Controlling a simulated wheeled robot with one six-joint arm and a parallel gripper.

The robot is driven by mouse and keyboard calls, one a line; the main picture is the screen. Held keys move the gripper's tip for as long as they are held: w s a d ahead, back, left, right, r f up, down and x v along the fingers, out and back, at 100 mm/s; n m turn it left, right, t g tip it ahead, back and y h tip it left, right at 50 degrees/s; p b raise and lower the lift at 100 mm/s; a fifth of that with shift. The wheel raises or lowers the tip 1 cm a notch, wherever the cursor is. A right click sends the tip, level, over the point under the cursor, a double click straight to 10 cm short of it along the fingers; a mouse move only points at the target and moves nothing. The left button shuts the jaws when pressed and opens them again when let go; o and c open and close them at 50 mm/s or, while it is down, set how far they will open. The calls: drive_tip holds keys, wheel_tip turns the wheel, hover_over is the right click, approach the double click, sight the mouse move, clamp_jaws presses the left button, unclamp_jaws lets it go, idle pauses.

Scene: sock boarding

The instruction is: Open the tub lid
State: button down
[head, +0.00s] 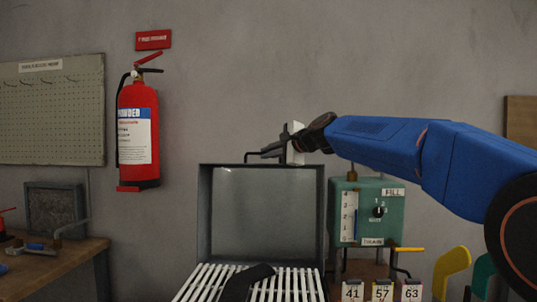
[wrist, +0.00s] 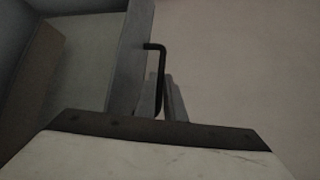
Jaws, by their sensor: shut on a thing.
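The tub lid (head: 203,215) is a grey metal-framed panel that stands about upright behind a white slatted rack. A thin black bar handle (head: 247,156) sticks up from its top edge. My gripper (head: 268,152) reaches in from the right and is shut on this handle. The pale gripper body hides the lower part of that view. The tub's body is mostly out of frame below.
A dark cloth (head: 245,283) lies on the slatted rack (head: 290,285). A green control box (head: 385,225) with a gauge and knob stands right of the lid, with numbered tags (head: 382,291) below. A red extinguisher (head: 138,135) hangs left. A wooden bench (head: 60,262) stands at left.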

drive_tip(key=s, duration=0.7)
drive_tip(key=shift+s+a+r, duration=0.15)
drive_tip(key=shift+s+r, duration=0.15)
drive_tip(key=shift+r, duration=0.15)
drive_tip(key=c, duration=1.8)
unclamp_jaws()
drive_tip(key=shift+c, duration=0.2)
drive_tip(key=shift+r, duration=0.1)
drive_tip(key=v, duration=1.7)
drive_tip(key=shift+r, duration=0.15)
